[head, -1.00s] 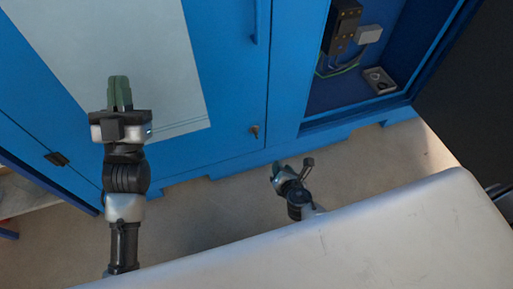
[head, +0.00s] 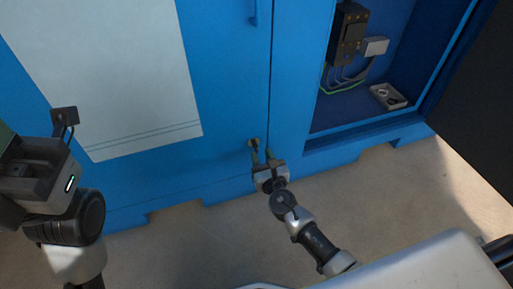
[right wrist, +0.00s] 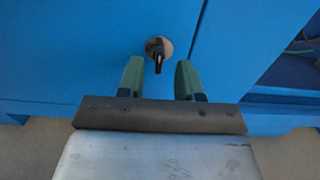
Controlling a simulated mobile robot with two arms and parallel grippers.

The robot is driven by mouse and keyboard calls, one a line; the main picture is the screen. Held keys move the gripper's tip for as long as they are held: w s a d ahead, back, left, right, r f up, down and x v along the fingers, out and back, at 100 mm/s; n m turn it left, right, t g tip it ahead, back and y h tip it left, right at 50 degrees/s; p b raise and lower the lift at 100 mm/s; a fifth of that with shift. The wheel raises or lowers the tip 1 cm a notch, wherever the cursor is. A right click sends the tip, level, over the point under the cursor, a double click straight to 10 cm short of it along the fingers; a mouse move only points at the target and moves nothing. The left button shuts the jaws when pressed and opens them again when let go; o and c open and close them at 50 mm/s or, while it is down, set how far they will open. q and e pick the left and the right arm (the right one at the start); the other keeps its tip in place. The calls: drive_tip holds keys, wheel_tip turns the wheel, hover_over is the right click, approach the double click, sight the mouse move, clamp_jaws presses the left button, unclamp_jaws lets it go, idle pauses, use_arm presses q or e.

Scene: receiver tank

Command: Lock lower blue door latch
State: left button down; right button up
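The lower latch is a small dark key-like piece on a round plate, low on the blue door near its right edge. It shows in the head view (head: 254,142) and in the right wrist view (right wrist: 158,50), where its handle points down. My right gripper (head: 262,157) is just below the latch. In the right wrist view its green fingers (right wrist: 160,78) are apart with the latch handle beyond and between them, apparently not touching. My left gripper (head: 30,165) is at the left edge of the head view; its fingertips are cut off.
The blue door (head: 225,75) carries a large pale sheet (head: 110,75). A blue door handle (head: 255,12) is higher up. To the right is an open compartment with a black electrical unit (head: 348,35) and a dark open door (head: 485,110). Bare floor lies below the cabinet.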

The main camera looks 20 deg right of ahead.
sight(257, 148)
drive_tip(key=w+b, duration=0.1)
drive_tip(key=w, duration=0.4)
drive_tip(key=shift+a, duration=0.1)
clamp_jaws()
